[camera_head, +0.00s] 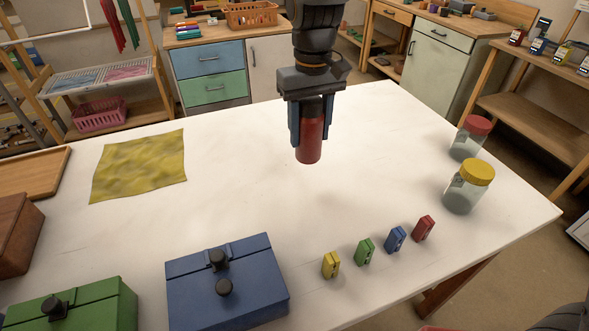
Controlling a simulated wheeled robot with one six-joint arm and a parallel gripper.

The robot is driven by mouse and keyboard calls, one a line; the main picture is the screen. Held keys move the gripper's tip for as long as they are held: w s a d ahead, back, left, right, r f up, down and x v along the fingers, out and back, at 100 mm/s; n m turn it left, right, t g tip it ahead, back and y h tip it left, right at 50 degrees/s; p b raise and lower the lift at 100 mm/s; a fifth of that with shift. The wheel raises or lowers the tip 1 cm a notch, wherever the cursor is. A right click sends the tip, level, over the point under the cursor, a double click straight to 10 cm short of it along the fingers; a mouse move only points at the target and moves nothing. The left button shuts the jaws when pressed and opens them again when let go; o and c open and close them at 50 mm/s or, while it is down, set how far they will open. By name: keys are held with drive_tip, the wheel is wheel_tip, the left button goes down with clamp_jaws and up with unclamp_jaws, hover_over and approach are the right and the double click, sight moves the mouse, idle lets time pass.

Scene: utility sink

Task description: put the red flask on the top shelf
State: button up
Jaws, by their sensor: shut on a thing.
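My gripper (311,122) points down over the back middle of the white table. It is shut on the red flask (309,151), a dark red cylinder that hangs upright between the fingers. The flask's upper part is hidden by the gripper. Its lower end seems to be above the table top, but I cannot tell the exact gap. A wooden shelf unit stands at the far right; several small bottles (538,45) stand on its upper board, and its lower board (530,122) looks bare. I cannot tell whether this is the top shelf of the task.
Two jars, red-lidded (471,138) and yellow-lidded (467,187), stand at the table's right. Several coloured sharpeners (365,251) line the front right. A blue box (226,284) and a green box (78,308) are at the front left. A yellow cloth (139,167) lies left; the table's middle is clear.

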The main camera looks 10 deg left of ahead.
wheel_tip(320, 180, down, 9)
drive_tip(key=shift+d+f+p, duration=0.15)
drive_tip(key=shift+f+p, duration=0.05)
drive_tip(key=shift+p, duration=1)
drive_tip(key=shift+f, duration=0.1)
drive_tip(key=o, duration=0.9)
drive_tip(key=shift+f, duration=0.1)
drive_tip(key=o, duration=0.4)
